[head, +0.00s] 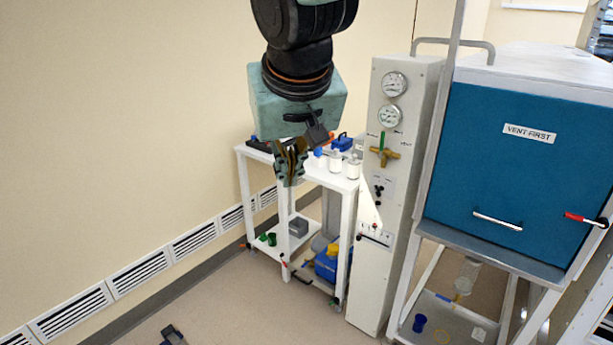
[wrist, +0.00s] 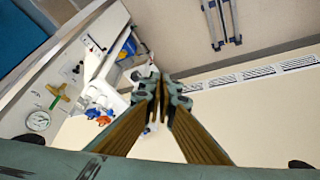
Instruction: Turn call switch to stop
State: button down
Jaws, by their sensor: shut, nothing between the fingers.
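A tall pale control panel (head: 370,285) stands right of centre in the head view. It carries small black knobs (head: 379,191) at mid height and a row of small controls (head: 374,232) with a dark slot below. Labels are too small to read, so I cannot tell which is the call switch. In the wrist view the panel (wrist: 50,75) is at the left, with its small controls (wrist: 92,43) near the top. My gripper (head: 290,178) is shut and empty, pointing down, left of the panel and apart from it. Its fingertips also show in the wrist view (wrist: 162,82).
Two gauges (head: 391,100) and a brass valve (head: 384,154) with a green part sit on the panel's upper half. A white cart (head: 321,177) with bottles and tools stands left of it. A blue glovebox door (head: 510,185) is at right. Floor at lower left is mostly clear.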

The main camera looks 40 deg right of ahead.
jog(key=w+d+r+m+h+p, duration=0.1)
jog(key=w+d+r+p, duration=0.15)
jog(key=w+d, duration=0.35)
jog(key=w+d+r+m+p, duration=0.1)
jog(key=w+d+p, duration=0.2)
jog(key=w+d, duration=0.25)
jog(key=w+d+f+m+h+p, duration=0.1)
jog(key=w+d+f+m+p, duration=0.15)
jog(key=d, duration=0.55)
jog(key=w+d+f+m+p, duration=0.1)
jog(key=w+d+p, duration=0.15)
jog(key=d, duration=0.55)
jog(key=s+d+f+m+p, duration=0.2)
jog(key=d+f+p, duration=0.4)
jog(key=d, duration=0.8)
jog(key=s+d+f+m+y+p, duration=0.1)
jog(key=s+d+f+p, duration=0.2)
jog(key=f, duration=0.4)
jog(key=s+d+f+m+y+p, duration=0.1)
jog(key=s+d+f+m+p, duration=0.1)
jog(key=s+d+f, duration=0.4)
jog(key=shift+d+f+p, duration=0.4)
jog(key=shift+d+f, duration=0.4)
jog(key=shift+f, duration=0.05)
jog(key=shift+w+f, duration=0.1)
